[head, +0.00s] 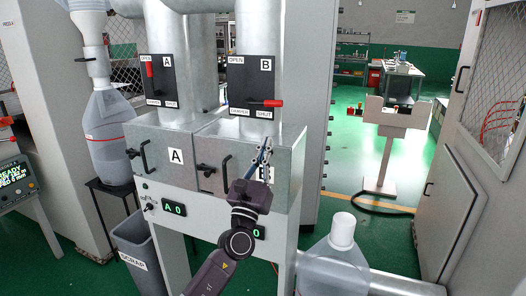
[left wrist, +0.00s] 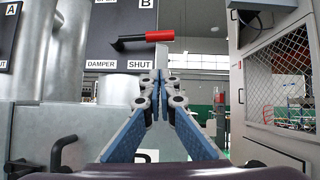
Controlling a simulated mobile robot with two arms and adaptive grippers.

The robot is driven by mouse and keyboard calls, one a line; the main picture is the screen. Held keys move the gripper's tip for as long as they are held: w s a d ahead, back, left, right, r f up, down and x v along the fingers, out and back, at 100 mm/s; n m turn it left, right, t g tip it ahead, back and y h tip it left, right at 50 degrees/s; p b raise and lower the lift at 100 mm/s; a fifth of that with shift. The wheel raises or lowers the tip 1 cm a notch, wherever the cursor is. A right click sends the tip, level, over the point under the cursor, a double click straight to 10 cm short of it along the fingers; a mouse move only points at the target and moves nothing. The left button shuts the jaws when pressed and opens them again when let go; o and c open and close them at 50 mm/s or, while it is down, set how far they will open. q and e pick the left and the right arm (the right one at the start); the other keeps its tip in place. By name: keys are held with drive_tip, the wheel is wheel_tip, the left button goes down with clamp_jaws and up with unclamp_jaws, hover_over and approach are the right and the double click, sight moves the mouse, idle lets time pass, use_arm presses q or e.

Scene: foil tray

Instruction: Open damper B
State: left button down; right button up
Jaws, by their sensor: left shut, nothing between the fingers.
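Damper B's black plate (head: 251,82) is on the right duct, marked OPEN at the top and SHUT at the lower right. Its red-handled lever (head: 272,103) lies level, pointing right towards SHUT. In the left wrist view the red handle (left wrist: 160,36) is above and beyond the fingertips. My left gripper (head: 265,150) is shut and empty, pointing up below the lever, apart from it in the picture. Its blue-sided fingers meet in the left wrist view (left wrist: 160,82). My right gripper is in neither view.
Damper A's red lever (head: 149,68) stands upright at OPEN on the left duct. Metal boxes A (head: 158,150) and B (head: 285,160) with black handles sit below. A capped clear container (head: 335,262) stands at the lower right.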

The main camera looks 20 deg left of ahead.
sight(265, 102)
use_arm(q)
drive_tip(key=w+r+p, duration=0.1)
drive_tip(key=r, duration=0.1)
drive_tip(key=w+r+p, duration=0.1)
drive_tip(key=w+r, duration=0.1)
drive_tip(key=w+r+p, duration=0.1)
drive_tip(key=r, duration=0.1)
drive_tip(key=shift+w+a+r+p, duration=0.15)
drive_tip(key=shift+w+r+p, duration=0.05)
drive_tip(key=shift+w+p, duration=0.1)
drive_tip(key=shift+r, duration=0.15)
drive_tip(key=shift+r+n+y+p, duration=0.15)
drive_tip(key=shift+n+y+p, duration=0.25)
drive_tip(key=shift+n, duration=0.3)
